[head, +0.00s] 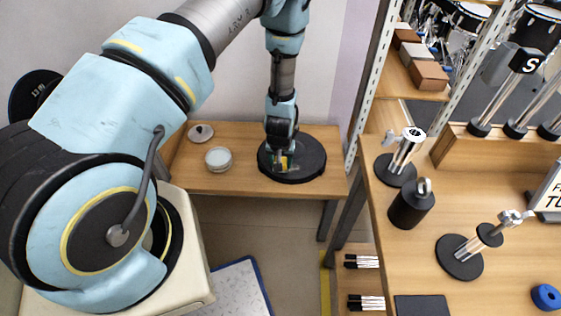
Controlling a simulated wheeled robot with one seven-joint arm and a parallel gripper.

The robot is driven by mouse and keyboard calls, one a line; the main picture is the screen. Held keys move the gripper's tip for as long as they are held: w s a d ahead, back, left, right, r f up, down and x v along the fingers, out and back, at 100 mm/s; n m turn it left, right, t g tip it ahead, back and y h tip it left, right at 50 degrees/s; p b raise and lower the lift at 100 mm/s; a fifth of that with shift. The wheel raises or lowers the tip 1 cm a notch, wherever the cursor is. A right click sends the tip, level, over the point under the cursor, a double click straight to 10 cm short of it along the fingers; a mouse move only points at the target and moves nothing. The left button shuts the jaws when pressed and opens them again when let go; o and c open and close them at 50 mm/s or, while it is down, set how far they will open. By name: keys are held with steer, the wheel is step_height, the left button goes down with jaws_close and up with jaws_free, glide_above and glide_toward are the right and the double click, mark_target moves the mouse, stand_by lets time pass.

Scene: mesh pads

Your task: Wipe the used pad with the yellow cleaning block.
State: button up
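A small yellow piece (284,163), which looks like the cleaning block, shows right at the fingertips of my gripper (281,158). My gripper points down over a round black pad (312,161) on the far wooden table. A small greenish patch shows beside the yellow piece. The fingers and the yellow piece are small and partly hidden by each other, so I cannot tell whether the fingers are shut on it, or whether it touches the pad. I cannot tell from its surface whether this black pad is the used one.
A round pale-topped container (218,158) and a small whitish round item (200,132) stand left of the black pad on the table (240,184). A metal shelf post (366,85) rises close to its right. A second wooden table (400,262) holds metal stands and weights.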

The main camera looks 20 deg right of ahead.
steer(key=shift+w+f+b, duration=0.15)
steer(key=shift+f+b, duration=0.35)
steer(key=shift+f, duration=0.15)
steer(key=shift+d, duration=0.1)
steer(key=shift+s+d+r, duration=0.1)
steer(key=shift+s+d, duration=0.3)
steer(key=shift+d, duration=0.45)
steer(key=shift+s+d, duration=0.4)
steer(key=shift+d, duration=0.45)
steer(key=shift+s+d+b, duration=0.3)
steer(key=shift+s+d, duration=0.1)
steer(key=shift+d, duration=0.45)
steer(key=shift+s+d+b, duration=0.25)
steer(key=shift+s+d, duration=0.15)
steer(key=shift+d, duration=0.45)
steer(key=shift+w+a, duration=0.55)
steer(key=shift+a, duration=0.65)
steer(key=shift+w+a, duration=0.55)
steer(key=shift+a, duration=0.7)
steer(key=shift+w+a, duration=0.55)
steer(key=shift+a, duration=0.65)
steer(key=shift+d, duration=0.1)
